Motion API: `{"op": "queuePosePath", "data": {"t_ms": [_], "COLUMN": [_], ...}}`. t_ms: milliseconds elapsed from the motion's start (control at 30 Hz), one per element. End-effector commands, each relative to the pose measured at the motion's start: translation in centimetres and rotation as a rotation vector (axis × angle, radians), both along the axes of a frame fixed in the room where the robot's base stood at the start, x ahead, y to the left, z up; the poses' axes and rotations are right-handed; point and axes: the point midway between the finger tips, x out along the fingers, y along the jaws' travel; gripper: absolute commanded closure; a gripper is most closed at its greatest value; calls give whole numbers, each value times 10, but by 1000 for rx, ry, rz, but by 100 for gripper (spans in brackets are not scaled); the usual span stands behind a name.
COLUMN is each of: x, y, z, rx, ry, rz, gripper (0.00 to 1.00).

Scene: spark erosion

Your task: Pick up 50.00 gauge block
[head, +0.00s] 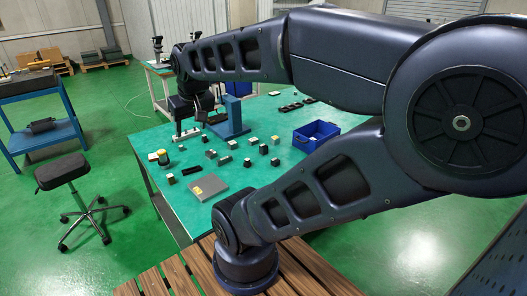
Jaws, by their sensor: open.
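Several small grey, dark and pale blocks stand spread over the green table, among them one at the middle (263,149), one further right (275,140) and one nearer the front (247,162). Their markings are too small to read, so I cannot tell which is the 50.00 gauge block. My gripper (186,133) is small in view, pointing down over the left back part of the table, left of the blocks. It is open, and I see nothing held in it. My arm crosses the upper and right parts of the view and hides some of the table.
A blue stand (236,118) rises just right of my gripper. A blue open bin (316,137) sits at the right. A grey plate (207,187) lies at the front, with a small jar (163,158) at the left edge. A stool (62,172) and blue cart (38,113) stand left.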

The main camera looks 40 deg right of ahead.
Motion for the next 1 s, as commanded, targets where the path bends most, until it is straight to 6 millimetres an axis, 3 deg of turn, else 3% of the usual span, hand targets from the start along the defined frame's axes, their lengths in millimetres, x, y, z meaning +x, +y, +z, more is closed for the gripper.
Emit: {"op": "queuePosePath", "data": {"t_ms": [167, 367, 667, 1000], "x": [6, 43, 113, 183], "y": [-3, -21, -67, -135], "z": [0, -1, -17, -55], "rx": [10, 61, 140, 191], "ry": [4, 25, 58, 85], "rz": [-18, -126, -360, -635], "gripper": [42, 42, 42, 42]}}
